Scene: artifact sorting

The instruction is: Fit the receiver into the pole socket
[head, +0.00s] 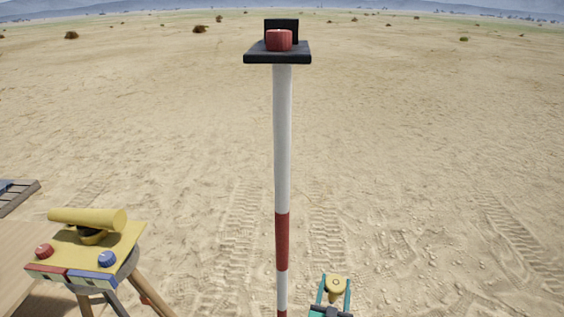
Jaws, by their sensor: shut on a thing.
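My gripper (335,284), with teal fingers, is at the bottom edge, right of the pole. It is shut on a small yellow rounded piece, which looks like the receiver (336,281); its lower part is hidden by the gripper. The red and white striped pole (282,150) stands upright in the middle. On its top is a flat black platform (255,58) with a red ribbed cylinder (279,40) in front of a black upright plate (281,25). I cannot make out a socket opening. The gripper and the yellow piece appear well below the platform in the picture.
At the left a tripod with a yellow top (75,256) bears a yellow tube (88,219), a red knob (43,251) and a blue knob (106,259). A wooden table (25,252) stands beside it. Open sand lies right of the pole.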

